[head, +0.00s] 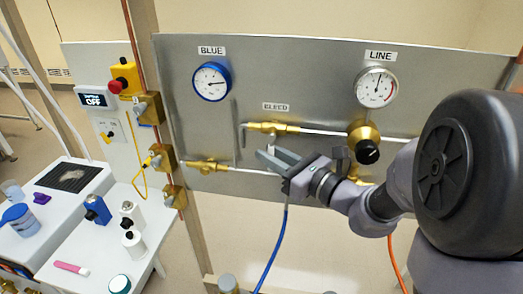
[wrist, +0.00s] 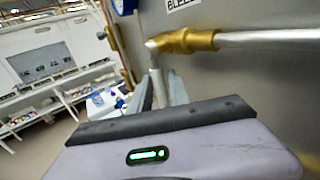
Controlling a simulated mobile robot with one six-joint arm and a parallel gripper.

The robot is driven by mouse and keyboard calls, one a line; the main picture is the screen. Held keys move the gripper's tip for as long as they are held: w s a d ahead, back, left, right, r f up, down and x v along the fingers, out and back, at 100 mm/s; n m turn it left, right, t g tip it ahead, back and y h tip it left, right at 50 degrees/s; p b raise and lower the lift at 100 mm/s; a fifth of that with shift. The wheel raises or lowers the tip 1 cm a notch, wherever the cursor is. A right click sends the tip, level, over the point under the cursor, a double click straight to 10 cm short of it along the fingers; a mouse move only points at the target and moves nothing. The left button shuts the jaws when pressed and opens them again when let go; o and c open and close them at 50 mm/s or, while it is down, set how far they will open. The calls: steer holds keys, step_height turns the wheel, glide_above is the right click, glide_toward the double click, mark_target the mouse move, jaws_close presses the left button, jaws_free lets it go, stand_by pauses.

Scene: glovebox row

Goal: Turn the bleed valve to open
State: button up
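The bleed valve (head: 268,128) is a brass body on a horizontal pipe under the BLEED label (head: 275,106). In the wrist view the brass body (wrist: 190,41) is at the top, with a pale lever (wrist: 157,82) hanging down at its left end. My gripper (head: 272,156) is just below the valve in the head view. Its two grey fingers look apart, and in the wrist view (wrist: 160,95) the lever shows between them. I cannot tell whether either finger touches the lever. The lever's lower end is hidden behind the gripper body.
A BLUE gauge (head: 212,81) and a LINE gauge (head: 376,87) are on the grey panel (head: 310,75). A brass regulator with a black knob (head: 367,151) is right of my gripper. Another brass valve (head: 207,165) is lower left. A blue hose (head: 272,240) hangs below.

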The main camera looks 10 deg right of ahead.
steer(key=shift+x, duration=1.5)
jaws_close()
